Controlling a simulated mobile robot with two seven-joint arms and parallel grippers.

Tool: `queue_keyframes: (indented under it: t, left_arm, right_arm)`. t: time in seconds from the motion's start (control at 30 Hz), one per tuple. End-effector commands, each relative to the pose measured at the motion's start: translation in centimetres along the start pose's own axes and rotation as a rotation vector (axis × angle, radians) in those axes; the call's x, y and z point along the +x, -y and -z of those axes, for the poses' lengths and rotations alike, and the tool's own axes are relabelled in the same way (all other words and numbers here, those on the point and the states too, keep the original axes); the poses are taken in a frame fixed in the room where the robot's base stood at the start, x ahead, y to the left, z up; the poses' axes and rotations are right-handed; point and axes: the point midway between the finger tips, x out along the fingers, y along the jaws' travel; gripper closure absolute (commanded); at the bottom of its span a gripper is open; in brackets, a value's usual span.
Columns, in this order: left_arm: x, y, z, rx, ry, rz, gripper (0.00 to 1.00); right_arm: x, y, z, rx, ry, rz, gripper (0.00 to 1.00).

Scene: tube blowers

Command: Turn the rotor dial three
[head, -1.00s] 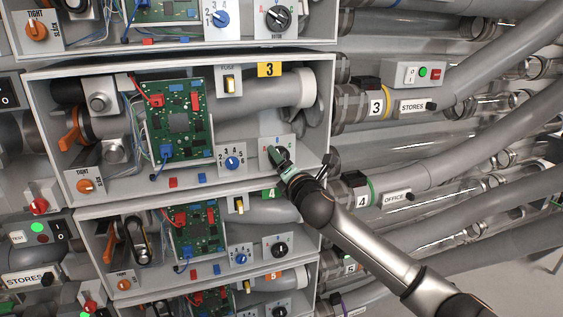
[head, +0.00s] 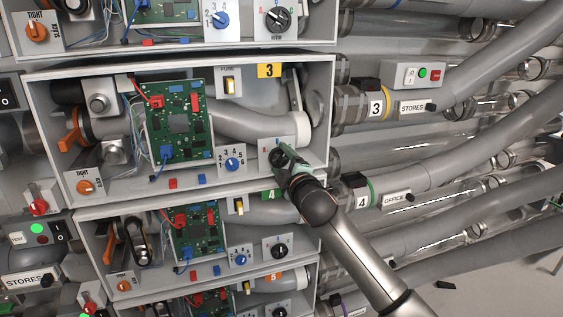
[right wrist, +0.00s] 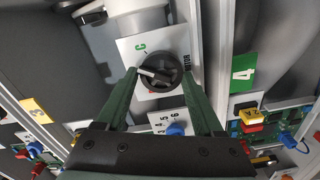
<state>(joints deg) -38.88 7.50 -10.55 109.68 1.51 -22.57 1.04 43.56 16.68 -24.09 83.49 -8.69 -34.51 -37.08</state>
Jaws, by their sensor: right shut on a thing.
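The box marked yellow 3 (head: 268,70) is in the middle of the head view. Its rotor dial plate (head: 264,142) is at the lower right of the box, with red A and blue B showing; the dial itself is mostly hidden by my right gripper (head: 284,154). In the right wrist view the dial (right wrist: 163,73) is a black knob with a white pointer, a green C at its upper left and "ROTOR" at its right. My right gripper (right wrist: 160,82) is shut on the dial, fingers on either side. My left gripper is not in view.
A grey pipe (head: 260,127) inside the box ends just above the dial plate. A blue numbered knob (head: 232,164) and a green circuit board (head: 180,122) are to the left. Box 4 (head: 271,195) lies below. Large pipes (head: 450,165) run along the right.

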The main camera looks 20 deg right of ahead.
Motion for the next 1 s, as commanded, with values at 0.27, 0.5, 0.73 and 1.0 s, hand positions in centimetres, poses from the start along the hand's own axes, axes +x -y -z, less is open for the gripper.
queue_keyframes:
  t: [0.27, 0.5, 0.73, 1.0]
  left_arm:
    - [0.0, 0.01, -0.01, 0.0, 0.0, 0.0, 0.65]
    - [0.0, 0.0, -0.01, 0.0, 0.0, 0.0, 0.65]
    - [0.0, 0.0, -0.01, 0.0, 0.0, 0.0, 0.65]
    - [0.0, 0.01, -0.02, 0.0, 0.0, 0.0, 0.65]
  right_arm:
    - [-0.01, 0.08, -0.04, 0.243, 0.0, 0.002, 0.86]
    - [0.0, 0.03, -0.03, 0.392, -0.001, 0.002, 0.86]
    - [-0.01, 0.0, -0.09, 0.47, 0.0, 0.002, 0.86]
    - [0.0, 0.0, -0.09, 0.498, 0.0, 0.002, 0.86]
